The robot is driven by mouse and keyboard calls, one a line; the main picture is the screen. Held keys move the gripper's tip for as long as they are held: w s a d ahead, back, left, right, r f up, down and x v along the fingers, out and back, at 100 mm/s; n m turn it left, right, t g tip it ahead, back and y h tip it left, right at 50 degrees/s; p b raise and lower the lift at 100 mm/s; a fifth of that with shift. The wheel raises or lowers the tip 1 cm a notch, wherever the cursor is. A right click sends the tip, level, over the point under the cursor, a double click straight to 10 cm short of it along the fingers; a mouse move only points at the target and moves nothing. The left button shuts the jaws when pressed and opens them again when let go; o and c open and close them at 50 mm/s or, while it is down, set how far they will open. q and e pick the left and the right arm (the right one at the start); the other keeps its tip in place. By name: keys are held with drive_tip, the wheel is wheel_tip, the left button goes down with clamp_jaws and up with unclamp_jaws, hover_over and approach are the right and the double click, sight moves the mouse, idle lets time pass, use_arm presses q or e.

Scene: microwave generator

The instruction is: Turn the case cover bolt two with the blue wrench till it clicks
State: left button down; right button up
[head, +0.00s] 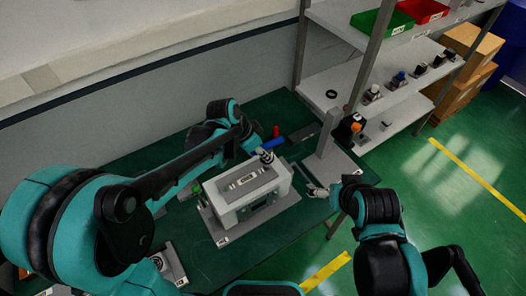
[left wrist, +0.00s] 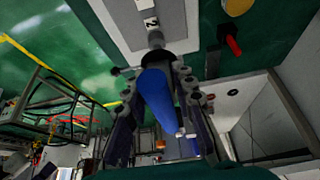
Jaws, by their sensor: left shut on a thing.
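The grey-white case (head: 250,190) stands on a grey base plate on the green table in the head view. My left gripper (head: 260,152) is at the case's far right corner. In the left wrist view, the left gripper (left wrist: 150,72) is shut on the blue wrench (left wrist: 160,98). The wrench's metal end (left wrist: 155,40) is at the case top beside a label "2" (left wrist: 151,22). The bolt under it is hidden, so I cannot tell how they fit. The blue wrench handle (head: 273,144) also shows in the head view. My right gripper (head: 318,190) is right of the case, apparently empty; its opening is unclear.
A red-handled item (head: 276,131) stands behind the wrench on the green table (head: 215,262); it also shows in the left wrist view (left wrist: 233,45). A grey stand (head: 325,140) is to the right. White shelves (head: 395,95) hold small parts, with green and red bins above.

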use_arm(q)
drive_tip(key=n, duration=0.1)
drive_tip(key=n+t+y, duration=0.1)
drive_tip(key=shift+s+d+n, duration=0.1)
drive_tip(key=shift+s+n, duration=0.1)
drive_tip(key=shift+n, duration=0.2)
drive_tip(key=n, duration=0.1)
drive_tip(key=n+y, duration=0.1)
drive_tip(key=n+t, duration=0.1)
drive_tip(key=n, duration=0.1)
drive_tip(key=shift+s+d+y, duration=0.15)
drive_tip(key=shift+d+y, duration=0.1)
drive_tip(key=shift+y, duration=0.05)
drive_tip(key=shift+n, duration=0.4)
